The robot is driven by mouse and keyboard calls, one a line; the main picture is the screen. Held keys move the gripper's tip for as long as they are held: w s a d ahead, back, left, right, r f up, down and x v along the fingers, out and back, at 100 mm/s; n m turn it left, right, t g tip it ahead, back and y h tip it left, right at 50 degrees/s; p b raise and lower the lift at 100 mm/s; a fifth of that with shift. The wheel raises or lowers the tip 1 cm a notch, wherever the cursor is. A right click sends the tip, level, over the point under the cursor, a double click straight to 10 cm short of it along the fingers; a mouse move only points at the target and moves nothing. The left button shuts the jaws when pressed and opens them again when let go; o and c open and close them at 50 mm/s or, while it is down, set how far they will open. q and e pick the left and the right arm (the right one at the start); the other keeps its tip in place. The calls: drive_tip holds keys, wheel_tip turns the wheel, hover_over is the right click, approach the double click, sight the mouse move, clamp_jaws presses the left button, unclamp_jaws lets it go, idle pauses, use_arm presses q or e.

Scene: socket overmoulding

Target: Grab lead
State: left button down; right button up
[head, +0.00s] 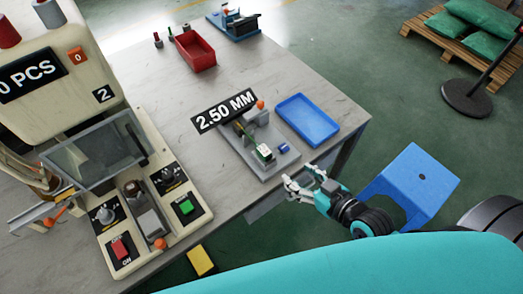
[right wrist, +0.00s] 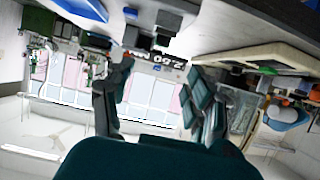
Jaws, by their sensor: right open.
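My right gripper (head: 305,186) is at the front right edge of the table, beside the grey measuring fixture (head: 258,148) under the "2.50 MM" sign (head: 223,111). In the right wrist view its two fingers (right wrist: 157,70) stand apart with nothing between them. I cannot make out a lead for certain. A small green and white part (head: 265,152) and a small blue block (head: 283,149) sit on the fixture. Brownish loops (head: 34,176) show at the moulding machine's left side, too small to identify. My left gripper is not in view.
The moulding machine (head: 62,118), with a clear guard and control panels, fills the table's left. A blue tray (head: 308,119) lies right of the fixture, a red bin (head: 195,50) behind. A blue stool (head: 412,180) stands near my right arm. The middle tabletop is bare.

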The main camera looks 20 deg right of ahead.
drive_tip(key=p, duration=0.1)
approach(262, 147)
drive_tip(key=x, duration=0.3)
drive_tip(key=shift+w+f+p, duration=0.25)
drive_tip(key=shift+f+p, duration=0.05)
drive_tip(key=shift+p, duration=0.05)
drive_tip(key=shift+w+a+f, duration=0.15)
drive_tip(key=shift+w, duration=0.2)
drive_tip(key=p+x, duration=0.1)
drive_tip(key=x, duration=0.4)
drive_tip(key=shift+a, duration=0.15)
drive_tip(key=shift+s, duration=0.1)
drive_tip(key=shift+c, duration=0.8)
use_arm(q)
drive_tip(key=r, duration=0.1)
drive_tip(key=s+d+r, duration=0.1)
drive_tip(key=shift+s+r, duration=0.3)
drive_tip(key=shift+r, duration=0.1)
use_arm(e)
clamp_jaws()
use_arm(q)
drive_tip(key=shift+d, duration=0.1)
